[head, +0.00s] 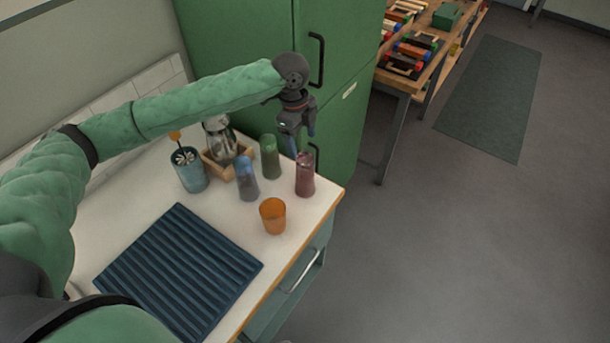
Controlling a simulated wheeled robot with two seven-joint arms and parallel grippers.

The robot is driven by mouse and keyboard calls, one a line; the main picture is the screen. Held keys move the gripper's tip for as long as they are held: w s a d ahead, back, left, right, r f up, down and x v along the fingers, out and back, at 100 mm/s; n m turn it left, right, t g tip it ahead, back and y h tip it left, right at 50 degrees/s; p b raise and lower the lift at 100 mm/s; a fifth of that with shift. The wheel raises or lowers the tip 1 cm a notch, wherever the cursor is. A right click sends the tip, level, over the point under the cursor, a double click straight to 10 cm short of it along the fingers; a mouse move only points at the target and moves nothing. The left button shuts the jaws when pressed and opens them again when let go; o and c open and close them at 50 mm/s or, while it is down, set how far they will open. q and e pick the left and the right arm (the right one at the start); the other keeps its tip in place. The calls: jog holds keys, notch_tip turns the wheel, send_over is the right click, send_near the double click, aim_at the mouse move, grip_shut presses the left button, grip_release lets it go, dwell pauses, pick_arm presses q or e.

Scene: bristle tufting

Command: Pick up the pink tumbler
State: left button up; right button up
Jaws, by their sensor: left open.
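The pink tumbler (305,178) stands upright on the white counter near its far right corner. My left gripper (302,146) points down at the tumbler's top, with its blue-tipped fingers at about rim height. The gripper is open. In this view the fingers overlap the tumbler's upper edge, and I cannot tell whether they touch it. My right gripper is not in view.
A green tumbler (270,158) and a blue tumbler (247,180) stand left of the pink one. An orange cup (272,216) stands in front. A ribbed blue mat (180,270) lies nearer. A green cabinet (235,60) rises behind the counter.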

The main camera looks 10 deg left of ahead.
aim_at(304, 157)
pick_arm(q)
notch_tip(304, 157, down, 3)
jog(key=shift+w+r+b, duration=0.1)
jog(key=shift+r+b, duration=0.05)
jog(key=shift+b, duration=0.65)
jog(key=shift+f, duration=0.2)
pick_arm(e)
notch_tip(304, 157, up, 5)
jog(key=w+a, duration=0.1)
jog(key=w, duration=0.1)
pick_arm(q)
jog(key=shift+d+f+p, duration=0.25)
jog(key=shift+f+p, duration=0.3)
jog(key=shift+f, duration=0.7)
jog(key=f, duration=0.1)
jog(key=f+p, duration=0.1)
jog(key=s+f+p, duration=0.1)
jog(key=shift+d+f, duration=0.25)
jog(key=shift+d, duration=0.15)
jog(key=shift+f, duration=0.65)
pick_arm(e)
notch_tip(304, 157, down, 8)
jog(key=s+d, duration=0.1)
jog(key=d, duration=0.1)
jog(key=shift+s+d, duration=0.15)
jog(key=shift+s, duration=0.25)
pick_arm(q)
jog(key=c, duration=1.3)
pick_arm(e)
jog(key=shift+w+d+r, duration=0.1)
